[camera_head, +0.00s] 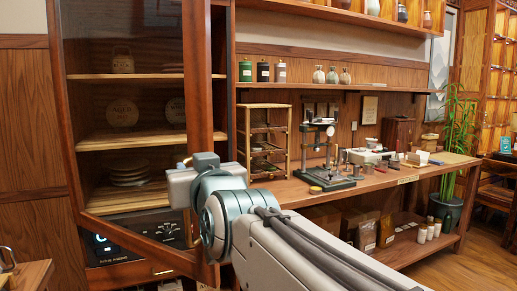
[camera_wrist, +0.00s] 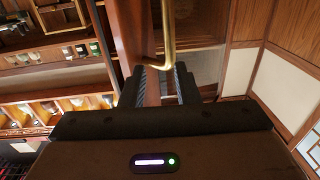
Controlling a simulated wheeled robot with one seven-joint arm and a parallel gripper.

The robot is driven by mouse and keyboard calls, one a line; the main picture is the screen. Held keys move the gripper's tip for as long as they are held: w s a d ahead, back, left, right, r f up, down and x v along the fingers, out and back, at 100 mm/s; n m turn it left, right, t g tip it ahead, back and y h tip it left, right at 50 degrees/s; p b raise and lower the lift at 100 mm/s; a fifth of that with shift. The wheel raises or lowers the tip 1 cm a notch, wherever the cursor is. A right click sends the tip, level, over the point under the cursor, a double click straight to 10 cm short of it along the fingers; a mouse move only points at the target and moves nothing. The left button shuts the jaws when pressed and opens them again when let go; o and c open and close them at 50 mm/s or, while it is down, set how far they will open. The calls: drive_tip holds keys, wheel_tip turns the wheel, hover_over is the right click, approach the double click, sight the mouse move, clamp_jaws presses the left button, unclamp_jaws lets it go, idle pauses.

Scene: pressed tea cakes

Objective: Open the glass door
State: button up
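The glass door (camera_head: 197,75) of the tall wooden cabinet stands ajar. Its free wooden stile is swung out towards me, and its bottom rail (camera_head: 150,247) slants away from the cabinet front. My gripper (camera_head: 180,185) is at this stile, partly hidden behind my wrist. In the wrist view the brass handle (camera_wrist: 168,35) comes down and bends left at the fingertips of my gripper (camera_wrist: 162,85). The two dark fingers are apart with a gap between them. The handle's bend lies close to the tips; I cannot tell whether they touch.
Inside the cabinet are shelves (camera_head: 140,140) with round tea cakes and stacked plates. To the right a long wooden counter (camera_head: 300,193) holds a bamboo rack (camera_head: 250,140), a dark-based stand and small items. Bare floor (camera_head: 475,262) shows at the lower right.

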drive_tip(key=w+d+r, duration=0.1)
drive_tip(key=d+r, duration=0.2)
drive_tip(key=d, duration=0.3)
drive_tip(key=shift+r, duration=0.4)
drive_tip(key=shift+d, duration=0.1)
